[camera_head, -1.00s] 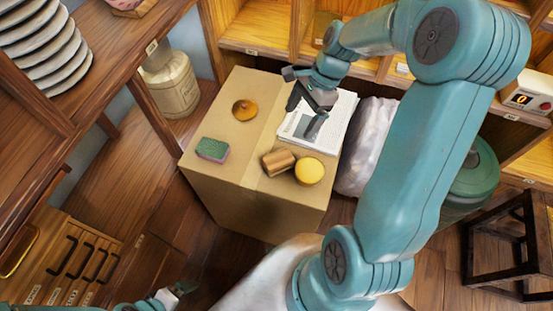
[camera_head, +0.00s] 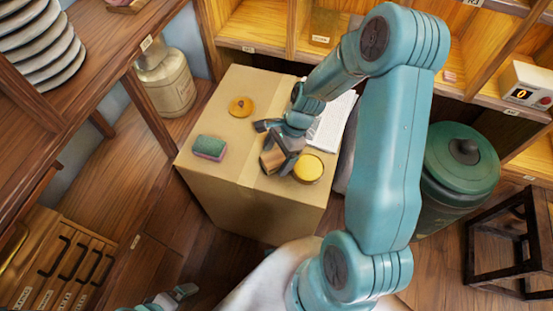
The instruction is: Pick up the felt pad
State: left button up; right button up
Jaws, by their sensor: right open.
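My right gripper (camera_head: 271,146) is open above the cardboard box (camera_head: 215,185), with its dark fingers spread. One finger is over or beside a brown striped block (camera_head: 269,159), partly covering it; I cannot tell whether they touch. A yellow round piece (camera_head: 308,168) lies just right of the block. A green and pink sponge-like block (camera_head: 209,147) lies at the left of the box top. An orange-brown disc (camera_head: 240,107) lies farther back. I cannot tell for sure which of these is the felt pad. My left gripper (camera_head: 183,292) is low at the bottom edge, away from the box.
A stack of papers (camera_head: 335,125) lies at the back right of the box top, partly behind my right arm. A green lidded bin (camera_head: 458,165) and a dark stool (camera_head: 505,240) stand at the right. A jar (camera_head: 165,85) stands at the left.

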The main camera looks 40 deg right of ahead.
aim_at(277, 156)
jog(key=shift+f, duration=0.35)
jog(key=shift+a, duration=0.1)
jog(key=c, duration=1.2)
jog(key=shift+o, duration=0.2)
notch_tip(277, 156, up, 20)
jog(key=p, duration=0.3)
jog(key=shift+o, duration=1.1)
